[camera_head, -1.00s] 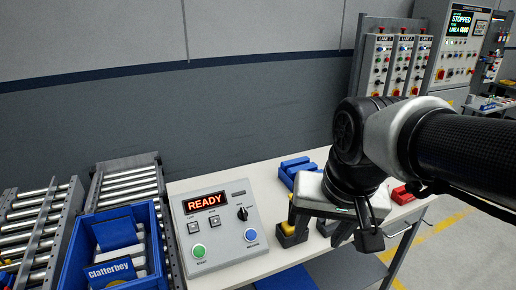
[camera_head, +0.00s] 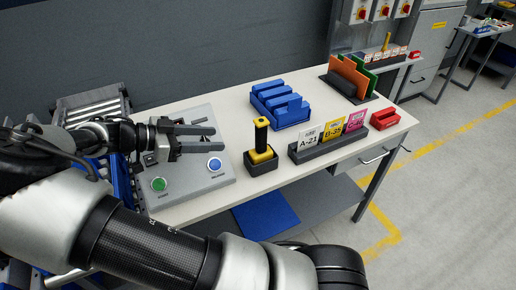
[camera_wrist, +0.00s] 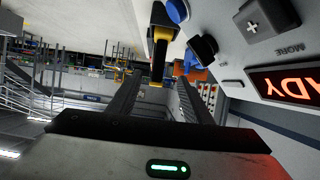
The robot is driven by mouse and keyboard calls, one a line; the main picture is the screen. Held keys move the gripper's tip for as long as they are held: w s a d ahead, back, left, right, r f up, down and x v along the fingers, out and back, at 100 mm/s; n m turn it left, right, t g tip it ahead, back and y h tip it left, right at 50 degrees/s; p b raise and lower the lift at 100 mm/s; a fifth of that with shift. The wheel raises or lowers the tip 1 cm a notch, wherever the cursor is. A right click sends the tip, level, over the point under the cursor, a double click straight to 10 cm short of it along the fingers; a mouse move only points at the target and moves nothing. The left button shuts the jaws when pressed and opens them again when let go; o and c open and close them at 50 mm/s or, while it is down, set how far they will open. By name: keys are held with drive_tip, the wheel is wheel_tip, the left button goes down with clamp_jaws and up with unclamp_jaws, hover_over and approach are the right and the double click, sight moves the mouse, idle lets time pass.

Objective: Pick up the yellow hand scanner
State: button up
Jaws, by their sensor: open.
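The yellow hand scanner (camera_head: 262,136) stands upright in a small dark holder (camera_head: 261,165) on the table, its black handle pointing up and its yellow part low in the holder. My gripper (camera_head: 212,138) is open and empty, to the left of the scanner and over the control box, its two fingers pointing towards the scanner. A gap shows between fingertips and scanner. In the wrist view the picture is turned over; the scanner (camera_wrist: 161,35) appears ahead of the space between my fingers (camera_wrist: 158,88).
The control box (camera_head: 190,182) with green and blue buttons lies below my gripper. A blue divided tray (camera_head: 292,120) is behind the scanner, and a dark rack with tags (camera_head: 328,148) is to its right. Red block (camera_head: 384,119) and folder stand (camera_head: 350,80) are further right.

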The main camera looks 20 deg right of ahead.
sight(256, 140)
drive_tip(key=p+x, duration=0.1)
drive_tip(key=x, duration=1.1)
drive_tip(key=shift+w, duration=0.15)
drive_tip(key=shift+p+x, duration=0.35)
drive_tip(key=shift+x, duration=2.25)
clamp_jaws()
